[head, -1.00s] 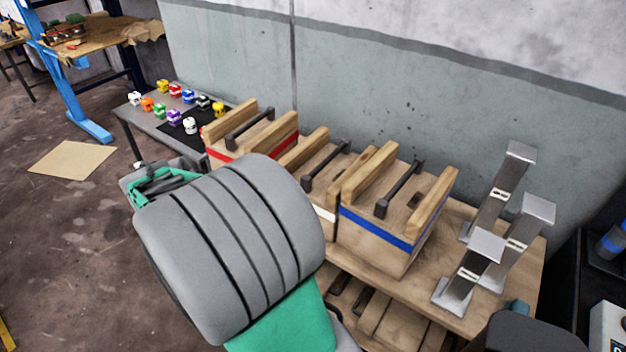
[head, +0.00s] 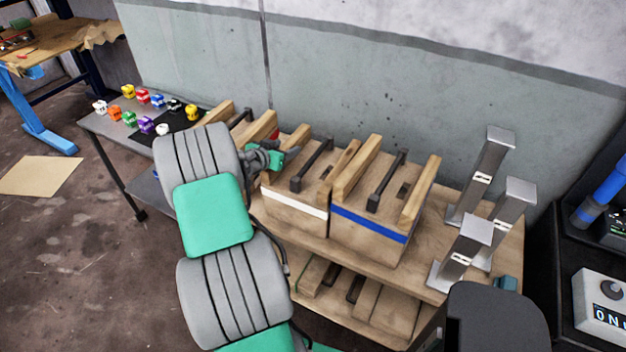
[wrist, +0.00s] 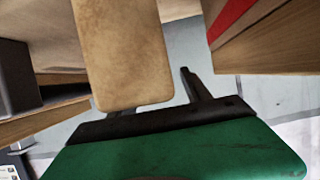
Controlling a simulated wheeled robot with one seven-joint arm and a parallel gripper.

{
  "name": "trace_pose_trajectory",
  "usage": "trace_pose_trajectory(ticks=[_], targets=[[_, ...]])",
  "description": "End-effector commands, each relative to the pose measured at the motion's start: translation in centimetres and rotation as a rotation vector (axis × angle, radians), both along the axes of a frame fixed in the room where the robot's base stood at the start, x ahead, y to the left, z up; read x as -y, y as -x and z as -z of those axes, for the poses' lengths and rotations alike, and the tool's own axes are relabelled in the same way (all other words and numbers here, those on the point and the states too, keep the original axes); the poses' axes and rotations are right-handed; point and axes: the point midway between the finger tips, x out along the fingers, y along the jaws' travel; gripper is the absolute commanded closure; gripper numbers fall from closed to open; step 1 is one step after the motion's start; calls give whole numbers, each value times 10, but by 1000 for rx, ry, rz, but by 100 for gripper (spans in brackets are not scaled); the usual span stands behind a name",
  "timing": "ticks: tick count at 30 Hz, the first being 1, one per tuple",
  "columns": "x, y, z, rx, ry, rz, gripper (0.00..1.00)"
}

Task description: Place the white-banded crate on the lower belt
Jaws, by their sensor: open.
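The white-banded crate (head: 295,204) is a wooden box with a white stripe and a dark bar handle (head: 311,165). It stands on the wooden bench top between the red-banded and blue-banded crates. My gripper (head: 290,154) is at its left rear side in the head view, close to its left rail, open and empty; contact cannot be told. In the wrist view my gripper (wrist: 160,98) shows one dark finger, and a wooden rail (wrist: 125,50) covers much of the other side. A lower level (head: 385,338) under the bench top holds wooden crates; I cannot make out a belt there.
The blue-banded crate (head: 378,222) stands tight against the right side. The red-banded crate, mostly hidden by my arm, shows its red band in the wrist view (wrist: 232,18). Metal posts (head: 484,180) stand on the right end. A side table (head: 98,122) holds several coloured blocks.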

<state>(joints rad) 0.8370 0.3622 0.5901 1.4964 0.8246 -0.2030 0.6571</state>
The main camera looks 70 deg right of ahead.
Motion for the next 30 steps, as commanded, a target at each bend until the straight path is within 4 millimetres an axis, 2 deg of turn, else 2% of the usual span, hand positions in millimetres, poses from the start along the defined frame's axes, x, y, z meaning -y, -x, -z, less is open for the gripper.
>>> trace_pose_trajectory(ticks=[6,27,30], targets=[[2,0,1,1,0,-2,44],[1,0,0,0,0,-1,100],[1,0,0,0,0,-1,100]])
